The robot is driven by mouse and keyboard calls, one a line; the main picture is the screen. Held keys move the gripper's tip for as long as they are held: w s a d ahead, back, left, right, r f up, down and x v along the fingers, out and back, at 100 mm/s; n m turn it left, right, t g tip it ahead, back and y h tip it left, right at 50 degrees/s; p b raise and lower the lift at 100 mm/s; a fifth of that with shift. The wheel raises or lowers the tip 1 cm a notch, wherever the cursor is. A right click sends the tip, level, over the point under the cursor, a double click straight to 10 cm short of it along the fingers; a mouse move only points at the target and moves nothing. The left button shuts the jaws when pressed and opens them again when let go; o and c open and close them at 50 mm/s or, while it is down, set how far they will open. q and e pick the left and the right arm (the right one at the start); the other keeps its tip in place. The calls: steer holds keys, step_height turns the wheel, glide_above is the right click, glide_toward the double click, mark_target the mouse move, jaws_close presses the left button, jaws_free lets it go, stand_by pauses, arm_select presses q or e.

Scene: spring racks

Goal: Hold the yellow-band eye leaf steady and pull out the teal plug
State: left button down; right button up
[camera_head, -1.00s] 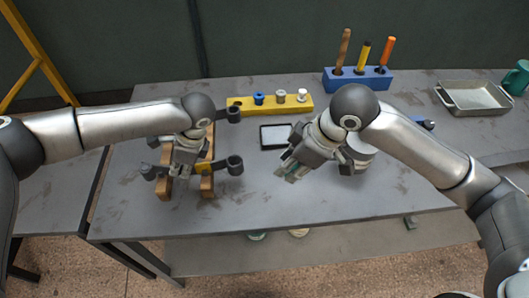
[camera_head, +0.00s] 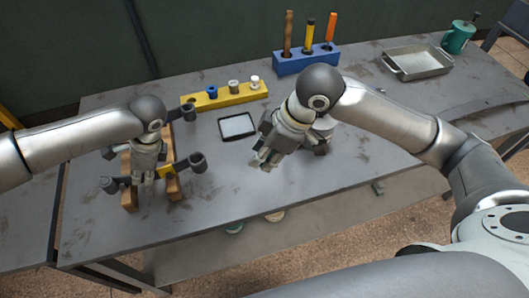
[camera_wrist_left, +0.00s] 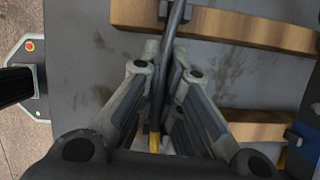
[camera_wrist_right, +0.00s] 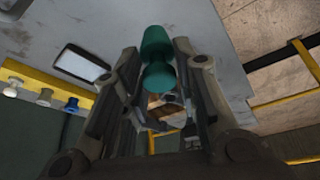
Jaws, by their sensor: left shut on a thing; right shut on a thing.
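The yellow-band eye leaf (camera_head: 180,167) is a dark bar with a yellow band and rolled eyes, lying across wooden blocks (camera_head: 128,192) on the table's left. My left gripper (camera_head: 146,178) is shut on its bar; the bar also shows between the fingers in the left wrist view (camera_wrist_left: 172,45). The teal plug (camera_wrist_right: 157,62) sits between the fingertips of my right gripper (camera_wrist_right: 157,75), which is shut on it. In the head view my right gripper (camera_head: 264,160) is right of the leaf's right eye, apart from it. The plug is mostly hidden there.
A second dark eye (camera_head: 189,112) shows behind the leaf. A yellow rack (camera_head: 215,101) holds blue, grey and white bushings. A framed panel (camera_head: 237,126) lies mid-table. The front middle is clear.

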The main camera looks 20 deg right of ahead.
arm_select(q)
steer(key=shift+w+d+r, duration=0.15)
steer(key=shift+w+r, duration=0.05)
steer(key=shift+w, duration=0.05)
arm_select(e)
steer(key=shift+s+r, duration=0.1)
steer(key=shift+r, duration=2.5)
arm_select(q)
steer(key=c, duration=1.5)
jaws_free()
steer(key=shift+f, duration=0.1)
steer(key=shift+c, duration=0.2)
arm_select(e)
steer(key=shift+d, duration=0.1)
arm_select(q)
steer(key=shift+s, duration=0.1)
steer(key=v, duration=1.2)
